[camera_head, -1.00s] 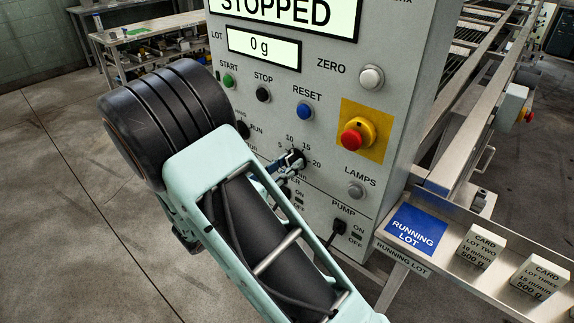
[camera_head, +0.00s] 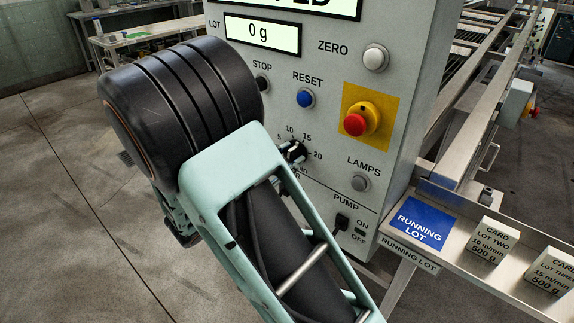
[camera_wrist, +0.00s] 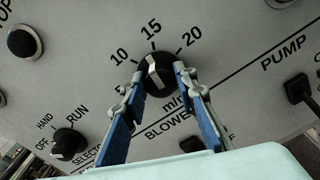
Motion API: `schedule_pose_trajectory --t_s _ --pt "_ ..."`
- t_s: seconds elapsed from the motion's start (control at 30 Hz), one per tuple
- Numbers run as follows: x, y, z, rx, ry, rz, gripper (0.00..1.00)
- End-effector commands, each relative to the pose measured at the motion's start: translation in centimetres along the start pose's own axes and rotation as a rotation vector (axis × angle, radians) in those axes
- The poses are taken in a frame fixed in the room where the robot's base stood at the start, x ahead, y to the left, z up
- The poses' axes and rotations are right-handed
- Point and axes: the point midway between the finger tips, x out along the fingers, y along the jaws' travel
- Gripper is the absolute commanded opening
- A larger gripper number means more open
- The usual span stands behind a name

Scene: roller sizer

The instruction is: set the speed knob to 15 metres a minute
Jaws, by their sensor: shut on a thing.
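The speed knob (camera_wrist: 158,76) is black with a white pointer line, under the numbers 10, 15 and 20 in the wrist view. Its pointer aims up, close to the 15 mark; I cannot tell whether it is exactly on it. My gripper (camera_wrist: 160,76) has one blue-and-grey finger on each side of the knob and is shut on it.
A selector knob (camera_wrist: 68,143) sits lower left of the speed knob. A red emergency stop (camera_head: 357,122), a reset button (camera_head: 305,98) and a pump switch (camera_head: 342,222) are nearby. Lot cards (camera_head: 493,241) stand on a shelf (camera_head: 408,253) at right.

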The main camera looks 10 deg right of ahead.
Motion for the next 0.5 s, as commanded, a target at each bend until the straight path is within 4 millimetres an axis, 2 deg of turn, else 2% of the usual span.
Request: schedule_pose_trajectory --t_s 0.2,0.5 --pt "-0.01 -0.18 -0.28 0.154 -0.001 0.0 0.02" --pt "-0.01 -0.14 -0.1 0.271 -0.001 0.0 0.02"
